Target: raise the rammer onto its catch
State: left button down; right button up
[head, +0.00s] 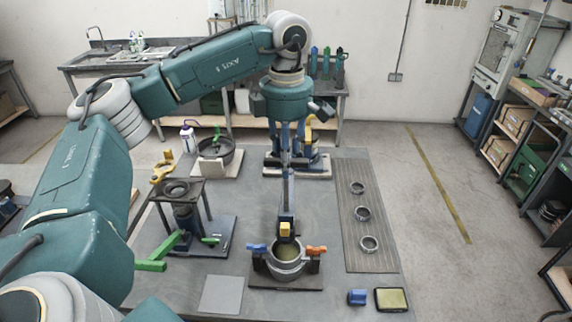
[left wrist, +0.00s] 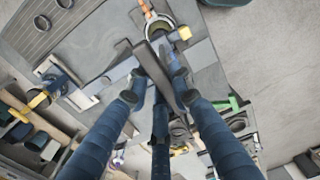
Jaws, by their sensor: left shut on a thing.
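My left gripper (head: 286,152) points down and is behind the mould in the head view. In the wrist view its blue fingers (left wrist: 163,76) are shut on a dark bar that seems part of the rammer's lever. The catch cannot be made out clearly. My right gripper is not in view.
Blue (head: 258,248) and orange (head: 316,249) handles flank the mould. A stand with green levers (head: 184,215) is at left. A dark pan (head: 218,150) and a bottle (head: 188,138) stand at the back left.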

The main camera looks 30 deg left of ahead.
pick_arm(q)
jog(key=shift+w+r, duration=0.15)
jog(key=shift+r, duration=0.25)
jog(key=c, duration=1.5)
grip_release()
jog(key=shift+f, duration=0.1)
notch_tip(320, 180, up, 12)
jog(key=shift+r, duration=0.1)
